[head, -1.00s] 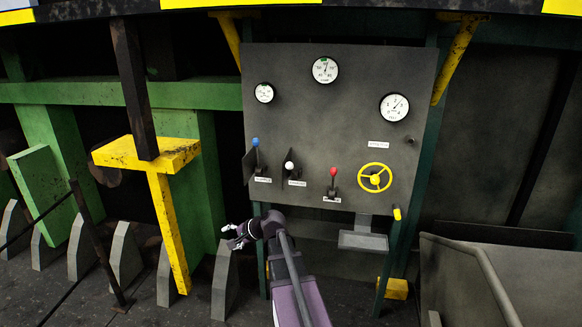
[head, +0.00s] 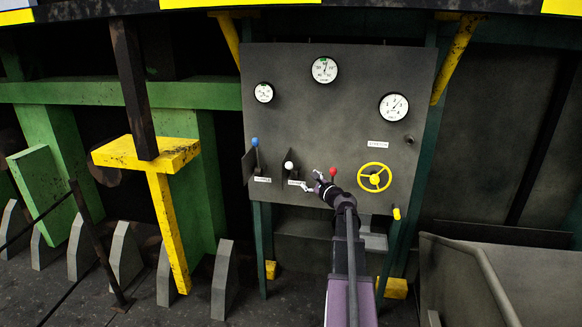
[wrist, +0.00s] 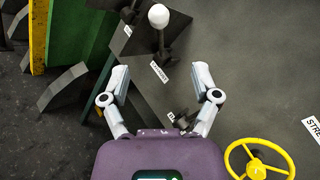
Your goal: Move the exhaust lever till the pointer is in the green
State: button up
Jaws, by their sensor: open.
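Three levers stand on the grey panel (head: 340,110): a blue-knobbed one (head: 255,142), a white-knobbed one (head: 289,166) and a red-knobbed one (head: 333,171). Their small labels are too blurred to read surely, so I cannot tell which is the exhaust lever. A gauge (head: 324,70) at the panel's top centre has a green mark at its top; its pointer is too small to read surely. My gripper (head: 312,180) is open and empty, between the white and red knobs in the picture. In the wrist view the white knob (wrist: 158,16) lies beyond my spread fingers (wrist: 161,72), apart from them.
A yellow handwheel (head: 374,177) is right of the red lever, close by my arm. Two more gauges (head: 264,92) (head: 393,107) sit on the panel. Dark plates stand out beside the blue and white levers. A yellow T-shaped post (head: 165,215) stands to the left.

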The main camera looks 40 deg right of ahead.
aim_at(292, 168)
jog(key=shift+w, duration=0.1)
jog(key=w, duration=0.9)
jog(key=w+d, duration=0.1)
jog(key=w, duration=0.3)
jog(key=shift+w, duration=0.35)
grip_shut()
jog(key=shift+s, duration=0.1)
